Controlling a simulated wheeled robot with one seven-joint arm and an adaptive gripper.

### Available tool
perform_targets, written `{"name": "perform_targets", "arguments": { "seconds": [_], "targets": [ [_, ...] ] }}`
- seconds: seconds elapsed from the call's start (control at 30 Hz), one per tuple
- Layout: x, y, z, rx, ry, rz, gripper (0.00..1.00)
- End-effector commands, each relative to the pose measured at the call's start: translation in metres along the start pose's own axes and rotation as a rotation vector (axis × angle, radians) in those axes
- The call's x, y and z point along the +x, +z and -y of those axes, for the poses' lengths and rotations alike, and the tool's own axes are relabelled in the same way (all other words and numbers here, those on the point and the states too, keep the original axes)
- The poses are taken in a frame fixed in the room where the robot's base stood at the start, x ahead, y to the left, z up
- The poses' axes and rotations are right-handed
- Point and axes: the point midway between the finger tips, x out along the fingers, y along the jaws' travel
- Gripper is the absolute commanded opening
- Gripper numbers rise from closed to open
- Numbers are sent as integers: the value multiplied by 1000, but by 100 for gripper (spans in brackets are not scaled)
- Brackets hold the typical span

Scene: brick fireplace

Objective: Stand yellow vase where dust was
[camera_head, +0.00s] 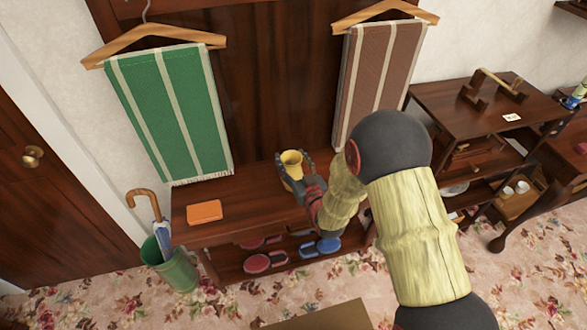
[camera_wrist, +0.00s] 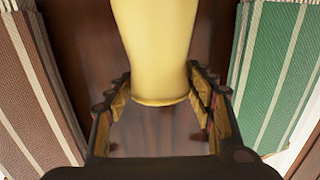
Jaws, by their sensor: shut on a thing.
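The yellow vase (camera_head: 291,160) is upright between the fingers of my gripper (camera_head: 294,173), over the dark wooden bench (camera_head: 255,212). In the wrist view the yellow vase (camera_wrist: 156,45) fills the upper middle, and the fingers of my gripper (camera_wrist: 160,100) press on both its sides. Its base rim shows at the lower end. I cannot tell whether the base touches the bench top. No dust can be made out on the visible bench top.
An orange block-like item (camera_head: 204,212) lies on the bench's left part. Slippers (camera_head: 258,263) sit on the shelf below. A green towel (camera_head: 170,115) and a brown towel (camera_head: 376,80) hang behind. A green umbrella stand (camera_head: 171,265) is at left. Bare bench top lies between the orange item and my gripper.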

Motion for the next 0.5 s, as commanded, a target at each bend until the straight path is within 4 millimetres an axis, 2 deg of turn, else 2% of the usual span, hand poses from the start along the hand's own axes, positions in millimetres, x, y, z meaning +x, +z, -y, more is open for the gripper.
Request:
{"name": "perform_targets", "arguments": {
  "seconds": [0.13,0.3,0.5],
  "targets": [
    [4,10,-9,0,1,-1,0],
    [5,38,-7,0,0,1,0],
    [5,38,-7,-1,0,-3,0]
  ]
}}
